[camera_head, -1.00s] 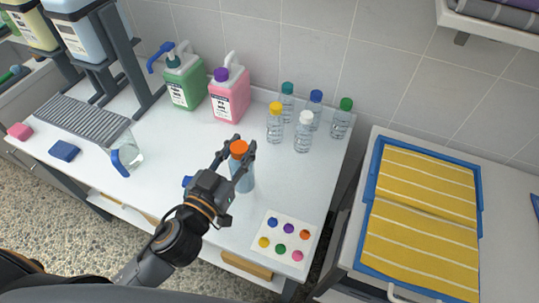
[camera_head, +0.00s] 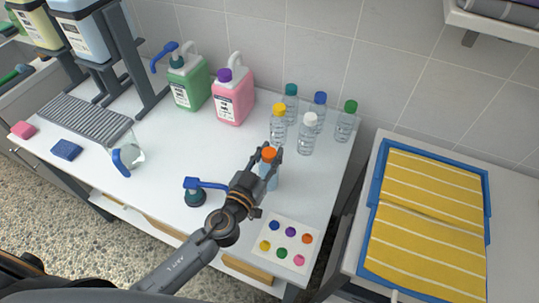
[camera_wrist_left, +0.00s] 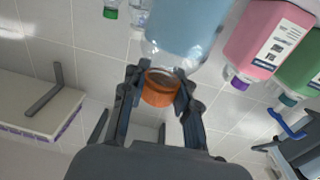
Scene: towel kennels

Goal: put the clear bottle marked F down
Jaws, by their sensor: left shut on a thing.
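My left gripper (camera_head: 266,158) is shut on the neck of a clear bottle (camera_head: 269,174) with an orange cap, just left of the other bottles' front edge. Pale blue liquid fills the bottle, which looks roughly upright. In the left wrist view, the fingers (camera_wrist_left: 158,88) close around the neck by the orange cap (camera_wrist_left: 158,90), and the blue liquid (camera_wrist_left: 183,25) shows beyond. No F mark is readable. I cannot tell whether the bottle's base touches the white table (camera_head: 215,150). My right gripper is not in view.
Several capped clear bottles, one white-capped (camera_head: 306,135), stand behind. A card with coloured dots (camera_head: 284,240) lies in front. Green (camera_head: 189,85) and pink (camera_head: 233,98) jugs stand at the back. A tray of yellow towels (camera_head: 425,220) is right.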

